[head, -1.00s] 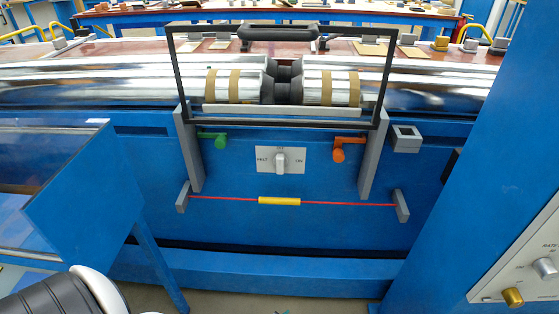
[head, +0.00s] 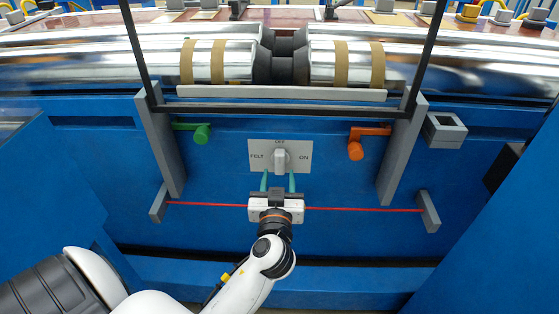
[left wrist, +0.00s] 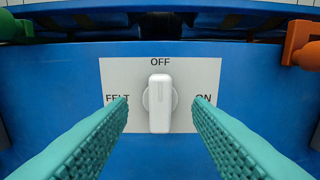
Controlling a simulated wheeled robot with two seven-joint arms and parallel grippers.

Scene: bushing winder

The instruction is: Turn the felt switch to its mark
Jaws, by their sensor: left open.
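The felt switch is a light grey rotary knob (head: 281,160) on a pale plate (head: 258,148) fixed to the blue machine front. The plate reads FELT at left, OFF at top and ON at right. In the left wrist view the knob (left wrist: 160,103) stands upright, its bar vertical below OFF. My left gripper (head: 278,181) is open just below the knob in the head view. In the left wrist view its two teal fingers (left wrist: 160,112) stand apart on either side of the knob, not touching it. My right gripper is not in view.
A green lever (head: 200,134) is left of the plate and an orange lever (head: 357,149) right of it. A red cord (head: 360,210) runs below, partly behind my left gripper. A black guard frame (head: 280,109) and metal rollers (head: 225,62) are above.

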